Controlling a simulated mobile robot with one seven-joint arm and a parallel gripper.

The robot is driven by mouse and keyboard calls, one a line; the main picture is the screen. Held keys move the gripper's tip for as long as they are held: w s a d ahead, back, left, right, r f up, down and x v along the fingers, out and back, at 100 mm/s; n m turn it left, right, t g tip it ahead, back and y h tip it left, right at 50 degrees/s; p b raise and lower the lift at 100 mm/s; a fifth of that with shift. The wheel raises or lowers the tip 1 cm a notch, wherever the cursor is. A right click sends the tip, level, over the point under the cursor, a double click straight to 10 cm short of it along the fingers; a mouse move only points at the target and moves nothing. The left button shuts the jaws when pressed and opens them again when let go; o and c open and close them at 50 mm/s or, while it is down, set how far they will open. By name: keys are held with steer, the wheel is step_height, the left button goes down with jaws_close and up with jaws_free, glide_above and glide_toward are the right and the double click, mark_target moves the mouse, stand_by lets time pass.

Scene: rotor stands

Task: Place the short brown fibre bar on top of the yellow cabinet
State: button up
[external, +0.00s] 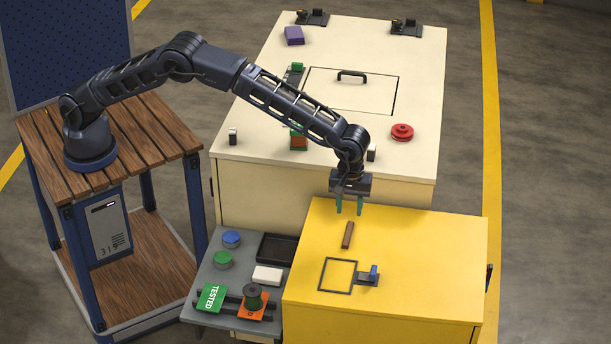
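The short brown bar (347,235) lies on the top of the yellow cabinet (430,245), near its back edge and left of its middle. Its long side runs from the back toward the front. My gripper (349,208) points down just behind and above the bar, near the cabinet's back edge. Its two green fingers are apart with nothing between them. A small gap shows between the fingertips and the bar, so the bar looks free of the gripper.
A black square outline (338,261) and a small clamp with a blue part (371,275) are in front of the bar. The cream cabinet (280,185) stands behind, with a red disc (402,132). The yellow top's right side is clear.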

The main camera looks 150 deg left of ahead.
steer(key=shift+r, duration=2.05)
steer(key=shift+r, duration=0.1)
steer(key=s+d+r+m+t, duration=0.1)
steer(key=s+d+r+m, duration=0.2)
steer(key=d+r, duration=0.5)
steer(key=s+d+r+m, duration=0.3)
steer(key=d+r, duration=0.4)
steer(key=r, duration=0.2)
steer(key=s+d+r+m+t, duration=0.1)
steer(key=s+d+r+m, duration=0.5)
steer(key=s+d+r, duration=0.6)
steer(key=s+d+r+m+t, duration=0.1)
steer(key=s+d+m, duration=0.6)
steer(key=s+d, duration=0.95)
steer(key=s+d+f+m, duration=0.2)
steer(key=s, duration=0.5)
steer(key=s+d+f+m+t, duration=0.1)
steer(key=s+d+f+m, duration=0.1)
steer(key=s, duration=0.4)
steer(key=s+d+f+m, duration=0.2)
steer(key=s+f+m, duration=0.1)
steer(key=s, duration=0.4)
steer(key=shift+s+f+m+t, duration=0.15)
steer(key=shift+s+m+t, duration=0.15)
steer(key=shift+m, duration=0.2)
